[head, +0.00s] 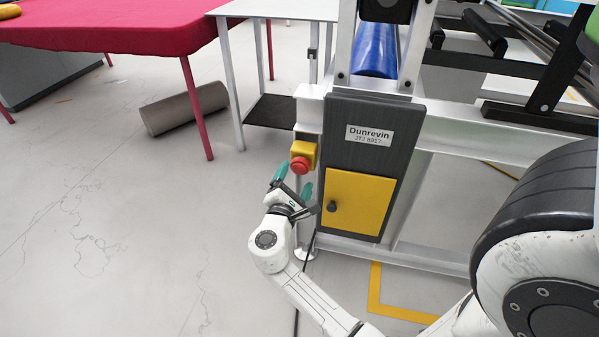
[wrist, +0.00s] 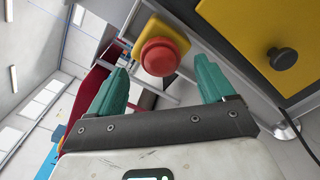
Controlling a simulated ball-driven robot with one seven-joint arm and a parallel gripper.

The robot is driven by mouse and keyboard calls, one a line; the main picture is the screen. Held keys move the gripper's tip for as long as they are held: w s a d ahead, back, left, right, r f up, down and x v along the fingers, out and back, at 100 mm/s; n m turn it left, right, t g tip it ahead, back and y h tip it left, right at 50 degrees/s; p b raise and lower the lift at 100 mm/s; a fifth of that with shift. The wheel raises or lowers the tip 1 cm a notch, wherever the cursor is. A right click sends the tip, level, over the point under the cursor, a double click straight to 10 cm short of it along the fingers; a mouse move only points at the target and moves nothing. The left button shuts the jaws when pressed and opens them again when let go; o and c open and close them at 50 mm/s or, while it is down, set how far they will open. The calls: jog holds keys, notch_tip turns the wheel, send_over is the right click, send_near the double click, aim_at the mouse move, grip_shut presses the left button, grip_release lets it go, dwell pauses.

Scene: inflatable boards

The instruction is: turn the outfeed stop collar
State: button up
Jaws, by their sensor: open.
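A red round stop button with its collar (head: 300,165) sits on a yellow box (head: 305,151) at the left edge of the machine's dark cabinet. My gripper (head: 293,181) is open just below and in front of it, its two green fingers pointing up toward the button. In the wrist view the red button (wrist: 159,56) shows between and beyond the fingertips, on its yellow box (wrist: 166,32). I see nothing held between the fingers. I cannot tell whether either finger touches the button.
A yellow panel (head: 353,204) with a dark knob (head: 332,207) is close to the right of my gripper, below a "Dunrevin" label (head: 369,135). A white table (head: 284,9) and red-covered table (head: 110,28) stand behind left. A grey roll (head: 185,108) lies on the floor. The left floor is mostly clear.

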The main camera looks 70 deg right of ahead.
aim_at(299, 171)
jog(key=shift+w+d+b, duration=0.2)
jog(key=shift+d+b, duration=0.1)
jog(key=shift+d, duration=2)
jog(key=c, duration=1.1)
